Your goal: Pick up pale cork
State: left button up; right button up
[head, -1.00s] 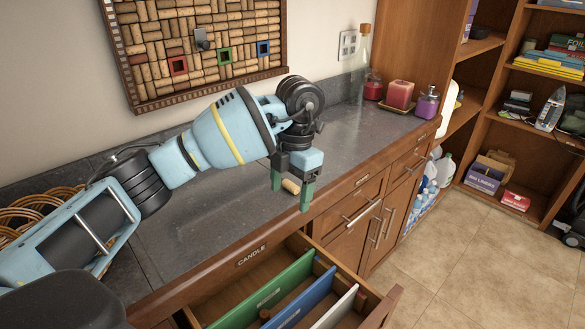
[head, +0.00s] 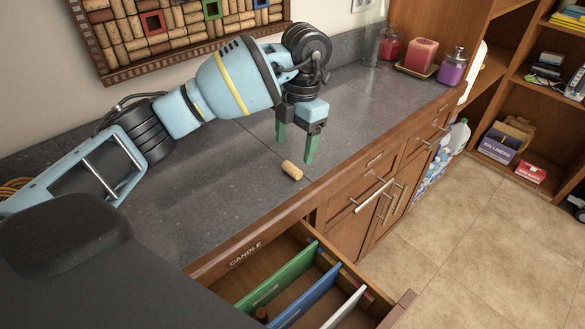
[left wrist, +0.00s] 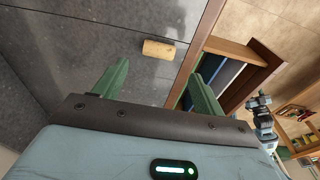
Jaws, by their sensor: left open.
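The pale cork (head: 292,170) lies on its side on the grey countertop, near its front edge. It also shows in the left wrist view (left wrist: 158,49), beyond the fingertips and between their lines. My left gripper (head: 295,151) is open with its green fingers pointing down, above and just behind the cork. The fingers also show in the left wrist view (left wrist: 165,78), with nothing between them. My right gripper is not in view.
An open drawer (head: 262,243) labelled CANDLE, with green, blue and white dividers, sticks out below the counter. Candles (head: 418,54) and a purple jar (head: 452,70) stand at the counter's far end. A framed cork board (head: 125,72) hangs on the wall. The counter around the cork is clear.

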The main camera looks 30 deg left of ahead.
aim_at(292, 166)
pick_arm(q)
jog(key=shift+s+a+f, duration=0.1)
jog(key=shift+f, duration=1.5)
jog(key=shift+s+a+f, duration=0.1)
jog(key=shift+f, duration=1.5)
jog(key=shift+w, duration=0.1)
jog(key=c, duration=1.1)
